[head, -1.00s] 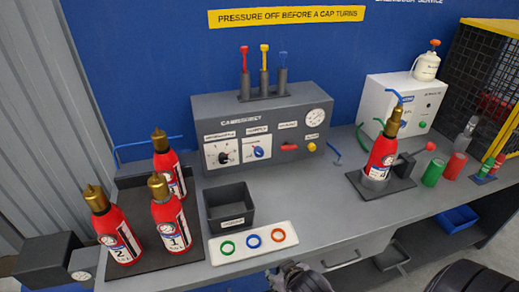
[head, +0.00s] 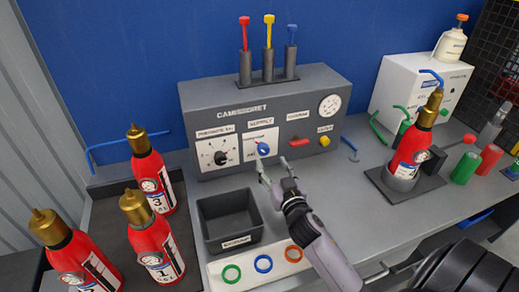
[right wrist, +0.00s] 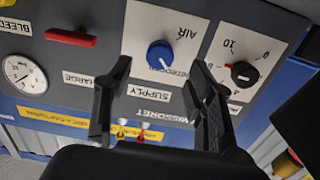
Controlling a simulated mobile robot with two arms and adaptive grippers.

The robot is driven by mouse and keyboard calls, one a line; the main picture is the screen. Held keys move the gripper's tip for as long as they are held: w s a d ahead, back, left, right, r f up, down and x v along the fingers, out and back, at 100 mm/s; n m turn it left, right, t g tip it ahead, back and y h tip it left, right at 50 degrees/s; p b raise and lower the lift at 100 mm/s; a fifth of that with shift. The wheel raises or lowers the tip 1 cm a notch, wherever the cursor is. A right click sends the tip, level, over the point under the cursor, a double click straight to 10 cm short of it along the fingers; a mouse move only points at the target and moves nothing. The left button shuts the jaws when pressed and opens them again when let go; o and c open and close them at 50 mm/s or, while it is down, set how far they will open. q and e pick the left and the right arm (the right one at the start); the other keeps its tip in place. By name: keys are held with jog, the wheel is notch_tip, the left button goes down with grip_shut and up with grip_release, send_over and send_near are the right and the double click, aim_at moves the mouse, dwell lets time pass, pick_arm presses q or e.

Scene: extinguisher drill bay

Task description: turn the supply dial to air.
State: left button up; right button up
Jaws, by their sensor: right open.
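The supply dial (head: 263,149) is a blue round knob on a white plate on the grey panel's front. It also shows in the right wrist view (right wrist: 160,55), which is upside down, with a label reading AIR beside it and another small label, apparently nitrogen. A small pale mark on the knob seems to face that second label; I cannot tell its exact angle. My right gripper (head: 274,172) is open and empty just in front of the dial. In the wrist view its two dark fingers (right wrist: 160,72) stand either side of the knob, apparently not touching it. My left gripper is not in view.
Beside the dial are a black knob (head: 221,157), a red lever (head: 299,142) and a gauge (head: 330,105). A dark open bin (head: 228,220) and a tray with coloured rings (head: 262,264) lie below. Red extinguishers (head: 152,181) stand left; another (head: 412,148) stands right.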

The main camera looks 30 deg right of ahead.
aim_at(265, 151)
jog(key=shift+w+r, duration=0.15)
jog(key=shift+w, duration=0.25)
jog(key=shift+w+d+r, duration=0.15)
jog(key=shift+w+r, duration=0.1)
jog(key=p+x, duration=0.1)
jog(key=x, duration=0.4)
jog(key=shift+w+f, duration=0.1)
jog(key=shift+w, duration=0.25)
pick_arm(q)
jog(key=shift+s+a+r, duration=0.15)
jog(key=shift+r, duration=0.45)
pick_arm(e)
jog(key=shift+w, duration=0.1)
jog(key=c, duration=1.2)
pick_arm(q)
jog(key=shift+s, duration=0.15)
